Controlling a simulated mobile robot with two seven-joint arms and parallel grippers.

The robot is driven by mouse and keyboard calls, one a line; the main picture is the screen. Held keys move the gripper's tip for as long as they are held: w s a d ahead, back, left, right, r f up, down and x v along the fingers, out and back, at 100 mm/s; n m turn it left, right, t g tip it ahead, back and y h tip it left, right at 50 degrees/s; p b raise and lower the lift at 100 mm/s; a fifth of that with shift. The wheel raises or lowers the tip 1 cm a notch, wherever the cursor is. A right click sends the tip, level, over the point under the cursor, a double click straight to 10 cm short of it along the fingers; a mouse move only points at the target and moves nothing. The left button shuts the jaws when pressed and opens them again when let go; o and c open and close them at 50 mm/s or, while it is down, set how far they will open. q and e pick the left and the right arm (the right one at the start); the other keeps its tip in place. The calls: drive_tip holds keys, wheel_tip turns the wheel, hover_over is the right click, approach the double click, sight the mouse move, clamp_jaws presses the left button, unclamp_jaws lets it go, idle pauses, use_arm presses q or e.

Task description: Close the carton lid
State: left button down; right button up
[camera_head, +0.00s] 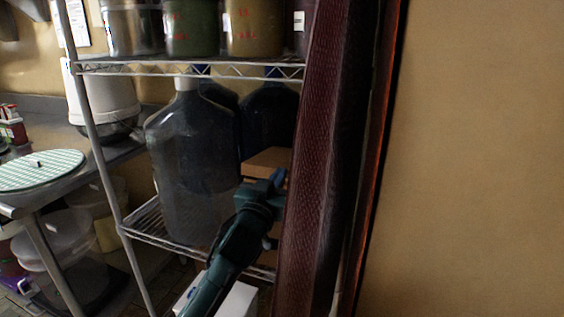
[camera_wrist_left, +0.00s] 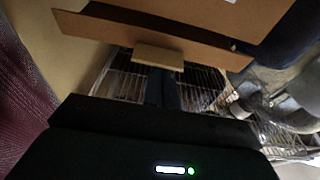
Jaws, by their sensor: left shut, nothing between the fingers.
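The brown cardboard carton (camera_head: 268,162) sits on the wire shelf, partly hidden behind the dark red column and my left arm. In the left wrist view, the carton (camera_wrist_left: 215,14) fills the top, with a long flap (camera_wrist_left: 140,33) hanging out along its near edge. A smaller tan piece (camera_wrist_left: 158,57) shows below the flap; I cannot tell whether it belongs to the carton. My left gripper (camera_head: 278,180) is shut and empty just in front of the carton. Its dark fingers (camera_wrist_left: 162,82) point at the tan piece; I cannot tell if they touch. My right gripper is not in view.
A large clear bottle (camera_head: 190,160) stands left of the carton on the wire shelf (camera_head: 155,225). The dark red column (camera_head: 315,150) closely bounds my left gripper on the right. Several containers stand on the upper shelf (camera_head: 190,65). A metal table (camera_head: 60,185) is at left.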

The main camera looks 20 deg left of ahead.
use_arm(q)
drive_tip(key=shift+t, duration=0.4)
drive_tip(key=f+b, duration=0.2)
drive_tip(key=f, duration=0.1)
drive_tip(key=f+b, duration=0.1)
drive_tip(key=f, duration=0.1)
drive_tip(key=shift+s+f+b, duration=0.15)
drive_tip(key=shift+s+b, duration=0.1)
drive_tip(key=shift+b, duration=0.15)
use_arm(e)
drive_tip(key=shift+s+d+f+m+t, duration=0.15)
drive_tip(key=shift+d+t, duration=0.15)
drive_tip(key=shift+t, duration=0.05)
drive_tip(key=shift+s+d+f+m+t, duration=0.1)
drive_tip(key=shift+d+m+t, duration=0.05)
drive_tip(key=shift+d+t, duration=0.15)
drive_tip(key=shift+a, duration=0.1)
use_arm(q)
wheel_tip(320, 180, up, 5)
drive_tip(key=p, duration=0.4)
drive_tip(key=f+b+v, duration=0.1)
drive_tip(key=v, duration=0.9)
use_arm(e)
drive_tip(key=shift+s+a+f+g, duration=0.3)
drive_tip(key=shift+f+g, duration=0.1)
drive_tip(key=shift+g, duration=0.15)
